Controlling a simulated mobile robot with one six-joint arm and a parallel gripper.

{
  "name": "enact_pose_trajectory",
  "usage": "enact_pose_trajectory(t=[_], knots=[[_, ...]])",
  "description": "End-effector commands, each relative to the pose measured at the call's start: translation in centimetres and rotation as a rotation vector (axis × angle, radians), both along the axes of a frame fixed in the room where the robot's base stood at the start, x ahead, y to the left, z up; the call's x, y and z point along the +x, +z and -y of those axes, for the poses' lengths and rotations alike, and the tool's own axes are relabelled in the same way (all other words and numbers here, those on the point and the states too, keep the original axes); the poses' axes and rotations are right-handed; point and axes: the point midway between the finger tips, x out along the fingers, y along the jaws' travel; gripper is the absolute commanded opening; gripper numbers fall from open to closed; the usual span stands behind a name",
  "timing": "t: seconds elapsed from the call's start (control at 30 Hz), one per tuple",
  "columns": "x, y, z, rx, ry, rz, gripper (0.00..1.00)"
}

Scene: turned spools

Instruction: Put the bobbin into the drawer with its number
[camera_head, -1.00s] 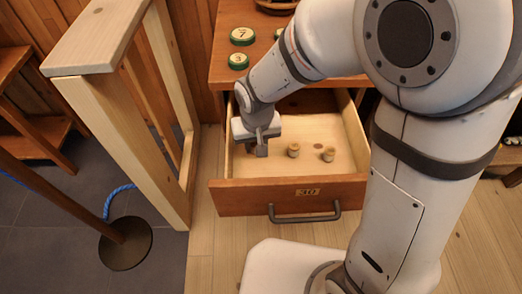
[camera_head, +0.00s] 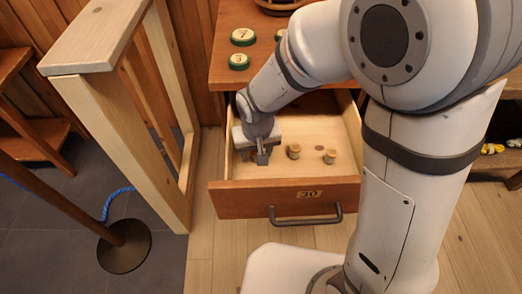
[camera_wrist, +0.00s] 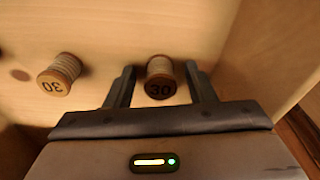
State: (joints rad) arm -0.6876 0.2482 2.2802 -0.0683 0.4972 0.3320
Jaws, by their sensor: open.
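My gripper (camera_head: 262,157) is low inside the pulled-out wooden drawer (camera_head: 285,199), near its left side. The drawer front carries a 30 label. In the wrist view my gripper (camera_wrist: 160,70) is open, its two fingers on either side of a bobbin (camera_wrist: 161,76) marked 30, apart from it. The head view hides that bobbin behind the gripper. A second bobbin (camera_head: 293,151) stands on the drawer floor just right of the gripper; it also shows in the wrist view (camera_wrist: 58,74), marked 30. A third bobbin (camera_head: 330,156) stands further right.
Green-rimmed discs marked 7 (camera_head: 243,37) and 3 (camera_head: 238,62) lie on the cabinet top above the drawer. A pale wooden frame (camera_head: 115,130) stands to the left. A post with a round dark base (camera_head: 124,246) and blue rope stands at the lower left.

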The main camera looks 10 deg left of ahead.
Motion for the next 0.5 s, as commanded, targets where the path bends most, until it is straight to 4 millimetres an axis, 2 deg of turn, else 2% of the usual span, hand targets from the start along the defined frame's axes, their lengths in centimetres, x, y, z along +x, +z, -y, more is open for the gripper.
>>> enact_pose_trajectory(t=[0.17, 0.5], knots=[[0.0, 1.1, 0.0, 0.002, 0.000, 0.001, 0.49], [-0.8, 8.1, 0.2, 0.004, 0.001, 0.004, 0.49]])
